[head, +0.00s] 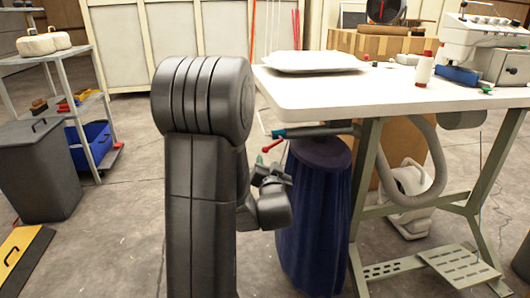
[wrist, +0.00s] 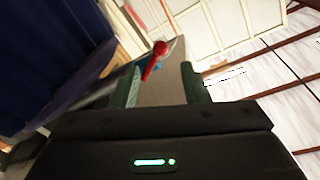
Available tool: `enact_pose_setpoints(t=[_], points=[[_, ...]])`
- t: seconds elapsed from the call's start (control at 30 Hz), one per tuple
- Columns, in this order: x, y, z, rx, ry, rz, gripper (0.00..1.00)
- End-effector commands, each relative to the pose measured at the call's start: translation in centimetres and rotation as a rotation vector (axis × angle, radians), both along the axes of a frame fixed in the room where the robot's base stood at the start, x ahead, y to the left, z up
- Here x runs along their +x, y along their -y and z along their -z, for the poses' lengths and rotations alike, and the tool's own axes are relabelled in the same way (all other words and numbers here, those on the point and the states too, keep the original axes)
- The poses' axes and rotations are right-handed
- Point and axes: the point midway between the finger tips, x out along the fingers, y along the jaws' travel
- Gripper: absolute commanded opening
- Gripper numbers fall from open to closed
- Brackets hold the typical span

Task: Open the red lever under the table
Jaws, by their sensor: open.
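The red lever (head: 272,146) sticks out from a blue valve fitting (head: 281,133) on a pipe (head: 320,129) just under the left part of the tabletop. My gripper (head: 268,165) is open and sits just below the lever in the head view, to the left of the dark blue fabric bag (head: 318,220). In the wrist view, the red lever (wrist: 153,60) with its round end appears between the two green fingertips (wrist: 161,73), somewhat beyond them. I see no contact between fingers and lever. Part of the gripper is hidden behind my arm.
The white table (head: 390,95) stands close on the right, with a white pillow (head: 312,61) and a sewing machine (head: 485,45) on it. A grey hose (head: 435,165) hangs below. A bin (head: 40,170) and shelf (head: 75,100) stand left; floor between is clear.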

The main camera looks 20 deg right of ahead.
Motion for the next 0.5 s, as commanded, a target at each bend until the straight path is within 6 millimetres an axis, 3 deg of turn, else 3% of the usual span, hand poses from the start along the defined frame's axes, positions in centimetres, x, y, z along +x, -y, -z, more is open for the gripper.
enact_pose_setpoints(t=[0.2,0.5], points=[[4.5,1.6,0.1,-0.002,0.001,-0.003,0.41],[8.1,3.0,0.1,-0.001,-0.002,-0.002,0.41]])
